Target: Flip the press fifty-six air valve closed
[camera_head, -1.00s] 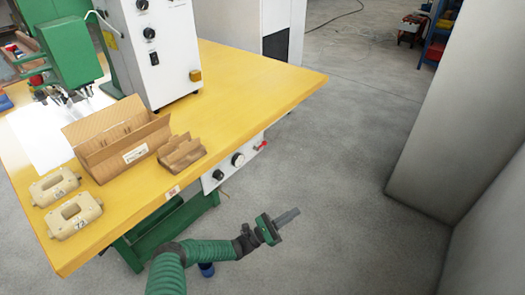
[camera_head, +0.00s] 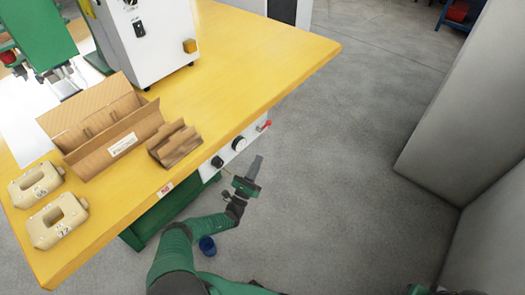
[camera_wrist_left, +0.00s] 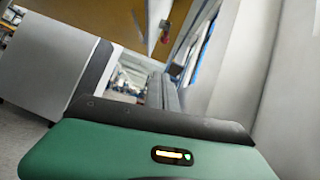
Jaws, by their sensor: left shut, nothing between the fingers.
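A small red lever (camera_head: 264,126), which looks like the air valve, sits at the right end of a pale control panel (camera_head: 208,172) under the yellow table's front edge. The lever sticks out to the side; its exact angle is too small to read. My left gripper (camera_head: 257,160) is shut and empty, its grey fingers pointing up toward the panel. In the picture its tips are just below the lever, apart from it. In the left wrist view the dark fingers (camera_wrist_left: 165,92) extend ahead past the green gripper body. My right gripper is not in view.
The panel also carries a black knob (camera_head: 217,162) and a pale dial (camera_head: 239,144). The yellow table (camera_head: 262,68) holds cardboard trays (camera_head: 118,142), two numbered beige blocks (camera_head: 58,222) and a white machine box (camera_head: 152,45). Grey floor (camera_head: 360,130) is clear; a pale wall (camera_head: 455,110) stands right.

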